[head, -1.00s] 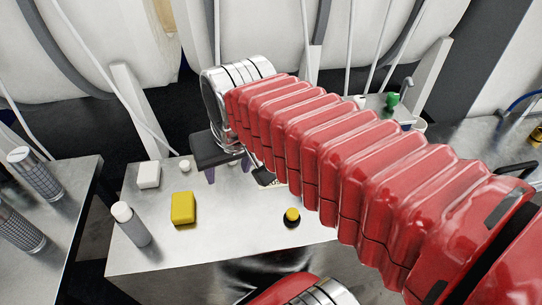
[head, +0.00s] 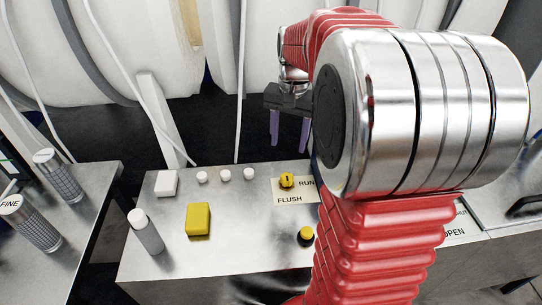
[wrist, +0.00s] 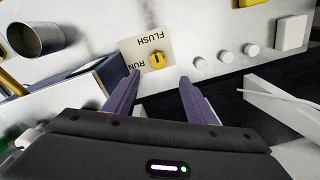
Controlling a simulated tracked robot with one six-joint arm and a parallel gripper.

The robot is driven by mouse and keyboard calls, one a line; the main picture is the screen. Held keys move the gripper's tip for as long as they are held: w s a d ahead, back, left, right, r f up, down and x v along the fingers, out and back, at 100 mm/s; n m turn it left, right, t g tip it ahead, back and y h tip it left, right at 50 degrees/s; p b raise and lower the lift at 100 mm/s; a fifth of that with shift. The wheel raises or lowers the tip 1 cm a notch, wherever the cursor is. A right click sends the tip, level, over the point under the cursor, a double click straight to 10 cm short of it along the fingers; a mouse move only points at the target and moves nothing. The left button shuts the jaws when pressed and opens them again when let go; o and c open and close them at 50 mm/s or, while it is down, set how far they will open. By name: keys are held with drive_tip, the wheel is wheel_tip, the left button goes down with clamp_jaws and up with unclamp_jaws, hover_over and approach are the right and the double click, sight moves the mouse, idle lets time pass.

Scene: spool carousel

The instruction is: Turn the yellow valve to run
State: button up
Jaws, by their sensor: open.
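The yellow valve (head: 287,180) is a small round knob with a dark mark on its top. It sits on a pale plate (head: 292,199) printed RUN and FLUSH on the metal bench. In the wrist view the valve (wrist: 157,60) shows just beyond and between my fingertips, with the plate (wrist: 135,54) upside down. My gripper (head: 289,146) has two purple fingers and is open and empty. It hangs behind the valve in the head view, apart from it. In the wrist view my gripper (wrist: 158,82) has a clear gap between its fingers.
A yellow block (head: 199,219), a white block (head: 166,183), several small white knobs (head: 226,175) and a grey bottle (head: 147,232) stand left on the bench. A yellow-topped button (head: 306,235) is near the front. Large white spools (head: 120,45) stand behind.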

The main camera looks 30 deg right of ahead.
sight(288, 176)
drive_tip(key=shift+w+d+f, duration=0.1)
drive_tip(key=shift+d+f, duration=0.15)
drive_tip(key=shift+d, duration=0.2)
wheel_tip(288, 176, down, 14)
drive_tip(key=shift+w+a+r, duration=0.1)
drive_tip(key=shift+w+a, duration=0.05)
idle(0.6)
drive_tip(key=shift+c, duration=0.5)
drive_tip(key=c, duration=0.9)
